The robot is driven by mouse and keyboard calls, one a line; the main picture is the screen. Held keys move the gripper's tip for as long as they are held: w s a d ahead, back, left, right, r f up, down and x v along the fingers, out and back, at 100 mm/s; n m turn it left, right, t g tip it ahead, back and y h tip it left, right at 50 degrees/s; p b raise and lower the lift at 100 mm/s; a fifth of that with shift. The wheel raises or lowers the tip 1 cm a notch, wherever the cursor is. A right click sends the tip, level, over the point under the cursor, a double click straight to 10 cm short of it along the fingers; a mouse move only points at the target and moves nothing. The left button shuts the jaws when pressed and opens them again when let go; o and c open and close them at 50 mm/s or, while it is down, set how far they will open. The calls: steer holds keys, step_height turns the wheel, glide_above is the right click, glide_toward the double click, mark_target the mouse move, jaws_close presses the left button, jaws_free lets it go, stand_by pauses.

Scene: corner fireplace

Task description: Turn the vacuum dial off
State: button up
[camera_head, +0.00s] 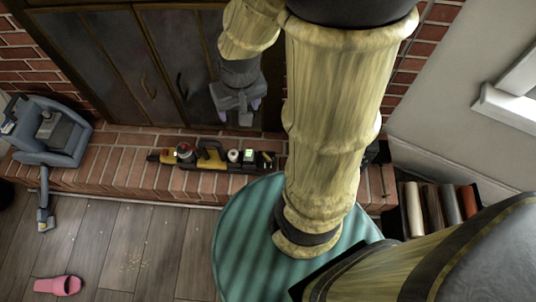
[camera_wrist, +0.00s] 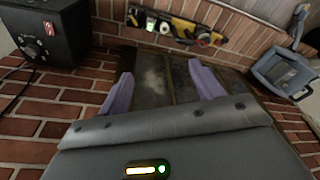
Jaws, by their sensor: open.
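A blue-grey machine that looks like the vacuum (camera_head: 50,132) stands on the brick hearth at the far left of the head view. My gripper (camera_head: 238,112) is in front of the dark metal doors, well to the right of the vacuum. In the wrist view its two lavender fingers (camera_wrist: 163,85) are spread wide with nothing between them.
A yellow and black tool (camera_head: 210,155) with small items lies on the brick hearth (camera_head: 120,175) below my gripper. A black box with knobs (camera_wrist: 42,38) stands left in the wrist view. A pink slipper (camera_head: 58,286) lies on the floor. Books (camera_head: 440,208) stand at right.

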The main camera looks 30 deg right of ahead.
steer(key=w+d+f+m+g+y+b, duration=0.1)
steer(key=w+d+f+m+b, duration=0.1)
steer(key=d+f+m+b, duration=0.45)
steer(key=w+d+f+m+g+y+b, duration=0.1)
steer(key=w+d+f+m+g+b, duration=0.15)
steer(key=f+b, duration=0.55)
steer(key=m+y+b, duration=0.3)
steer(key=m+b, duration=0.3)
steer(key=b, duration=0.2)
glide_above(267, 156)
steer(key=w+d, duration=0.1)
steer(key=d, duration=0.6)
step_height(267, 156, down, 14)
steer(key=shift+w+d+t, duration=0.15)
steer(key=shift+w+t, duration=0.05)
steer(key=shift+t, duration=0.05)
steer(key=b+x, duration=0.3)
steer(key=x, duration=0.2)
steer(key=b+x, duration=0.4)
steer(key=x, duration=0.2)
steer(key=b+x, duration=0.3)
steer(key=x, duration=0.3)
steer(key=shift+s+d+f, duration=0.1)
steer(key=shift+d+f, duration=0.2)
steer(key=shift+f, duration=0.1)
steer(key=shift+h, duration=0.3)
steer(key=c, duration=1)
